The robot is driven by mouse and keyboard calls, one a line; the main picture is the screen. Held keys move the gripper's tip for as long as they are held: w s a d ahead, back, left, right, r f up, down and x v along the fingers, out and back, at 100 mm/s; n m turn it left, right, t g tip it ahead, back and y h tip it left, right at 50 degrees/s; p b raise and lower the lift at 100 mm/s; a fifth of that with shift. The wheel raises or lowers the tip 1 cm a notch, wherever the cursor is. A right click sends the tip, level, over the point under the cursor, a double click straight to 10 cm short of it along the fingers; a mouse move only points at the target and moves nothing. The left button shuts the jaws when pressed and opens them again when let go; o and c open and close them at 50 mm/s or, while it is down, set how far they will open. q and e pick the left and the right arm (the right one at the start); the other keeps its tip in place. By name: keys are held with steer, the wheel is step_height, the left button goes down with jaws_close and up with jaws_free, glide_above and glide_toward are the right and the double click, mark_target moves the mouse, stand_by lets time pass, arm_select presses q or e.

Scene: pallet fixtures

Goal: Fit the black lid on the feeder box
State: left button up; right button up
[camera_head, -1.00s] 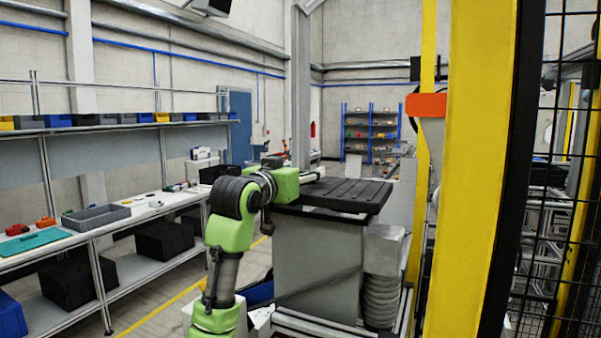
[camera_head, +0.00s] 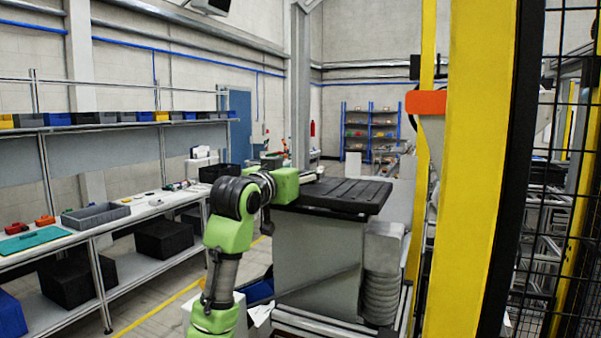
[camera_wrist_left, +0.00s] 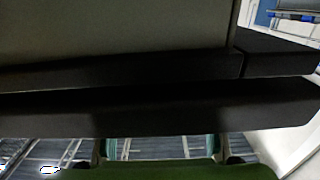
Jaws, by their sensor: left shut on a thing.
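The black lid (camera_head: 340,194), a flat ribbed slab, lies level over the top of the grey feeder box (camera_head: 318,255) in the head view. A dark band shows under its front edge; I cannot tell whether the lid is fully seated. My left gripper (camera_head: 309,177) is at the lid's far left edge, shut on it; its fingertips are small there. In the left wrist view the lid's dark edge (camera_wrist_left: 150,110) crosses the picture, with a grey surface above it. My right gripper is not in view.
A yellow post (camera_head: 470,170) and black mesh fence stand close on the right. A workbench (camera_head: 145,207) with a grey tray (camera_head: 95,215) and small parts runs along the left. A blue shelf rack (camera_head: 371,133) stands far back. Grey ribbed bellows (camera_head: 381,290) adjoin the box.

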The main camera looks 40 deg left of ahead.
arm_select(q)
steer(key=shift+f, duration=0.35)
steer(key=o, duration=1.7)
steer(key=shift+s, duration=0.1)
steer(key=shift+c, duration=0.2)
steer(key=shift+f, duration=0.1)
steer(key=v, duration=1.2)
